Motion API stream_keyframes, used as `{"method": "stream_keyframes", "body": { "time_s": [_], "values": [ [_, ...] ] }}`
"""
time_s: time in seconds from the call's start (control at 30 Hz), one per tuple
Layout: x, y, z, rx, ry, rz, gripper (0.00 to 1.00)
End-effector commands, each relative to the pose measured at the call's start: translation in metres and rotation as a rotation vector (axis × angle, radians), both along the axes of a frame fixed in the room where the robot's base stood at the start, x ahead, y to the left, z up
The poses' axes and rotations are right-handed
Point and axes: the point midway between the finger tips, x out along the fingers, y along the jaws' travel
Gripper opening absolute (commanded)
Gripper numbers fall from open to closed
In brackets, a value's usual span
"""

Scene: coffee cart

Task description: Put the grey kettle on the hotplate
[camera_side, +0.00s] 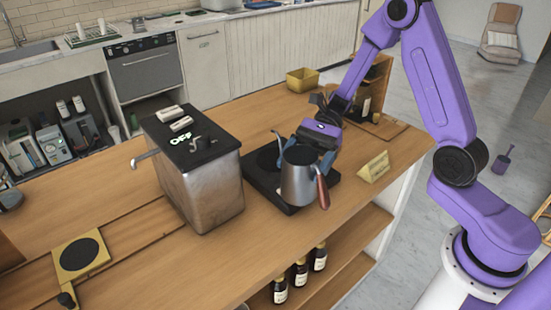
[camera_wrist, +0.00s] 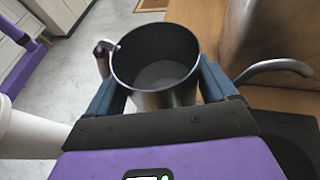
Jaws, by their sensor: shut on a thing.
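The grey kettle (camera_side: 298,182) is metal, with an open top, a thin curved spout and a reddish-brown handle. My gripper (camera_side: 308,150) is shut on its body, with a blue finger on each side. In the wrist view the kettle (camera_wrist: 156,72) is upright or nearly so between the fingers (camera_wrist: 163,88), its interior visible and its spout pointing right. The black hotplate (camera_side: 262,168) lies on the counter, partly hidden behind the kettle. I cannot tell whether the kettle's base touches it. A dark surface, probably the hotplate (camera_wrist: 290,152), shows at lower right in the wrist view.
A metal coffee machine (camera_side: 200,170) stands left of the hotplate. A yellow bin (camera_side: 302,79) is at the back edge. Several bottles (camera_side: 300,272) are on the shelf below.

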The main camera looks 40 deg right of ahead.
Motion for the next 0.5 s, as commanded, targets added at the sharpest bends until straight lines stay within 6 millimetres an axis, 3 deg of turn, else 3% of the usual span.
{"method": "stream_keyframes", "body": {
  "time_s": [0.27,0.5],
  "values": [
    [0.078,-0.014,0.024,0.002,-0.005,-0.514,0.35],
    [0.133,-0.047,0.040,0.002,-0.005,-0.882,0.35]
  ]
}}
